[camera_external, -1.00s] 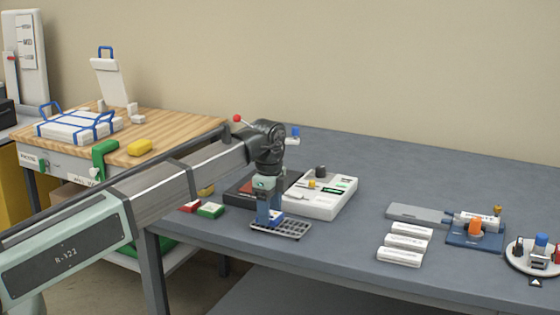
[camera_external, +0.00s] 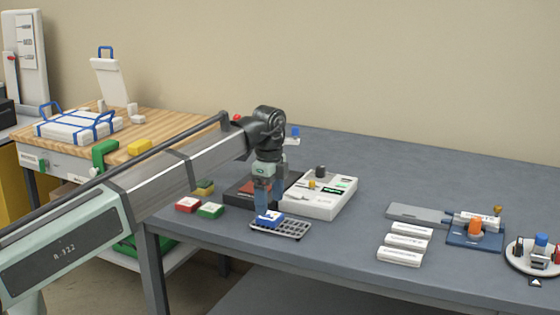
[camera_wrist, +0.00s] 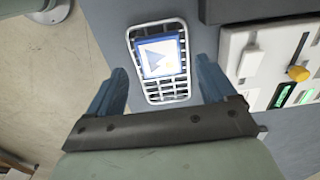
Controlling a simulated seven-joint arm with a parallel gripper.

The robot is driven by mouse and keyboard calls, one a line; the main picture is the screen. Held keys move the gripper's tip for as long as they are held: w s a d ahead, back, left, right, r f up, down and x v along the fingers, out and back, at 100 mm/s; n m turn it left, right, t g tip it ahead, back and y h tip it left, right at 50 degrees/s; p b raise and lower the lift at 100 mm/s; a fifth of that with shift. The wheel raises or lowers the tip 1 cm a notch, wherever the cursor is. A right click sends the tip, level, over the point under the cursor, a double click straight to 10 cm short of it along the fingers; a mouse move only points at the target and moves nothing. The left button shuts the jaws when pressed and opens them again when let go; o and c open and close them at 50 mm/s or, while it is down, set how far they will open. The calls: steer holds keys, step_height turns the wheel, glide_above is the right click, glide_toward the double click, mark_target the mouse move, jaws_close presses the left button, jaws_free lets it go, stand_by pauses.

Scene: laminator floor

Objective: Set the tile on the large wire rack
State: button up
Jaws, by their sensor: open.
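The tile (camera_external: 270,218), blue with a white top, lies on the wire rack (camera_external: 294,230), a grey slotted grid near the front left of the grey table. In the wrist view the tile (camera_wrist: 160,57) rests flat on the far part of the rack (camera_wrist: 167,92), with bare slots on the near side. A pale blue shape and a small yellow spot show on its top. My gripper (camera_external: 264,207) is just above the tile, open, with its blue fingers apart on either side of it in the wrist view and apart from it.
White rolls (camera_external: 400,257) lie farther right. Table between rack and rolls is clear.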

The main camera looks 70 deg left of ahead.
mark_target(270, 216)
step_height(270, 216, up, 9)
steer(key=shift+f, duration=0.2)
stand_by(2.1)
